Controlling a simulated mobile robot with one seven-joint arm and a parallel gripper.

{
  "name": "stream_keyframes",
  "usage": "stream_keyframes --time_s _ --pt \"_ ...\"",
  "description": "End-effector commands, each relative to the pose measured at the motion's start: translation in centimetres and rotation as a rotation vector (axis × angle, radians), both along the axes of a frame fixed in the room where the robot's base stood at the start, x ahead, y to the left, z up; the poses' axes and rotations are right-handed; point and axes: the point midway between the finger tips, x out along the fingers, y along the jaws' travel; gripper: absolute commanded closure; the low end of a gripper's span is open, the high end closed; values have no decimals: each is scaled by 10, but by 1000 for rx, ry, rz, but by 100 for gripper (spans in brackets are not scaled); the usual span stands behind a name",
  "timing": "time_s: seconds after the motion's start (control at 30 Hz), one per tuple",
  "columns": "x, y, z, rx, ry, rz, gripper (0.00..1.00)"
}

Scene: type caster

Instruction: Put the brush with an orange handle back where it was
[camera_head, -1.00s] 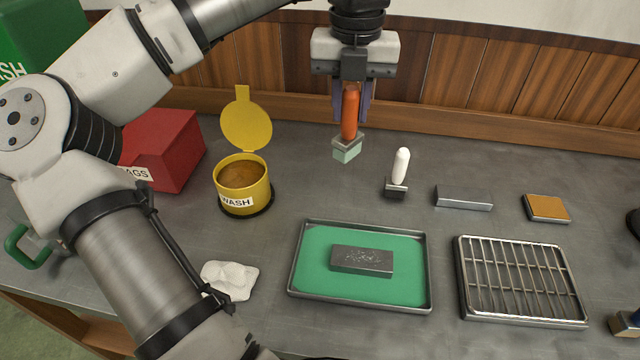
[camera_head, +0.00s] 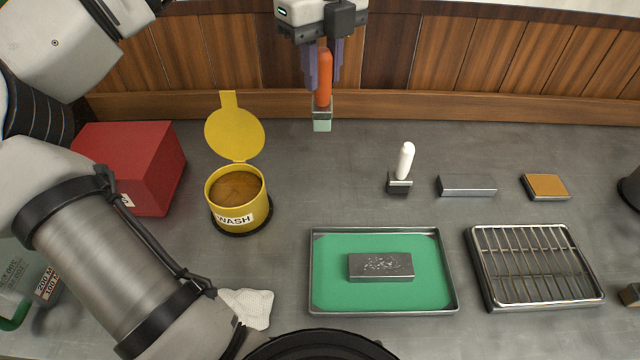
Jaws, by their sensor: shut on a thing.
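The brush with an orange handle (camera_head: 324,80) hangs upright in my gripper (camera_head: 323,85), bristles down. Its metal ferrule and pale green bristles (camera_head: 322,125) point at the bench. My gripper is shut on the orange handle, with a finger on each side. The brush is at the back of the bench, in front of the wooden wall and right of the yellow pot's raised lid. It appears to be held above the bench top; the exact height is hard to tell.
A white-handled brush (camera_head: 404,163) stands on the bench, beside a metal block (camera_head: 466,186) and an orange-topped pad (camera_head: 545,187). The open yellow WASH pot (camera_head: 232,215) and red box (camera_head: 135,165) are left. A green-lined tray (camera_head: 333,300) and wire rack (camera_head: 535,265) are in front.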

Motion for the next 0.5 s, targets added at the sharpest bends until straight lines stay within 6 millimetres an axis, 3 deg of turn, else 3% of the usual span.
stream_keyframes --time_s 0.5 --pt "-1 0 -125 -3 5 -2 99"
